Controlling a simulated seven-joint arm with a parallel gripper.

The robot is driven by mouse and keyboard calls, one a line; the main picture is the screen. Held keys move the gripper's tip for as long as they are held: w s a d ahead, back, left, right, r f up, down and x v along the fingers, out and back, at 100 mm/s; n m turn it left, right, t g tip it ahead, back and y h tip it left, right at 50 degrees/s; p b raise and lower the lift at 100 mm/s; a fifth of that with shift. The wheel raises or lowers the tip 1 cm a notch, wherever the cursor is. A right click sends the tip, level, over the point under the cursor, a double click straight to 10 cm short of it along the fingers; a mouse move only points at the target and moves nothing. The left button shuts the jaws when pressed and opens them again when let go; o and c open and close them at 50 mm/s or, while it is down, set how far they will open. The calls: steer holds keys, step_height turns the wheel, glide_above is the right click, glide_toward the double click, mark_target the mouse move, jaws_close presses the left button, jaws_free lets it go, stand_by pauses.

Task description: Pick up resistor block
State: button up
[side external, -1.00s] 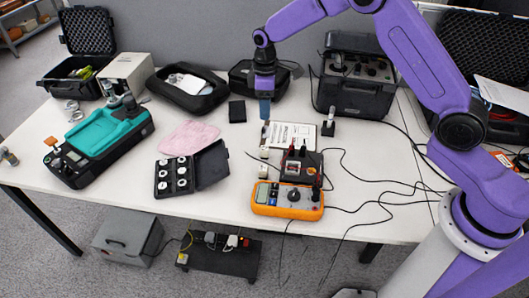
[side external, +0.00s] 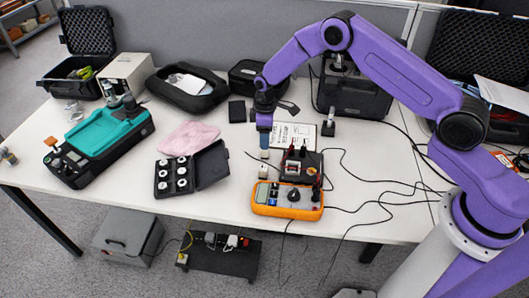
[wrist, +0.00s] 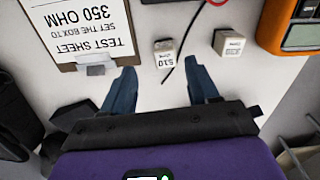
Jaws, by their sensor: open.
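A small white resistor block (wrist: 165,55) marked 510 lies on the table in the wrist view, just ahead of the gap between my fingertips. It shows in the side view (side external: 264,154) just in front of my gripper (side external: 265,130). A second pale block (wrist: 231,41) lies to its right in the wrist view, and nearer the camera in the side view (side external: 263,171). My gripper (wrist: 160,66) is open, its two blue fingers apart with nothing between them. I cannot tell the exact height of the fingertips above the table.
A clipboard (wrist: 65,62) with a 350 OHM test sheet and metal clip lies left of my fingers in the wrist view. A dark instrument box (side external: 302,168) with leads and an orange multimeter (side external: 288,202) stand close by. A thin black cable runs beside the 510 block.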

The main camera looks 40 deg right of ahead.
mark_target(265, 152)
steer(key=f, duration=0.4)
steer(key=shift+s+a, duration=0.25)
steer(key=shift+f, duration=0.7)
steer(key=c, duration=1)
steer(key=shift+c, duration=0.2)
steer(key=shift+r, duration=0.2)
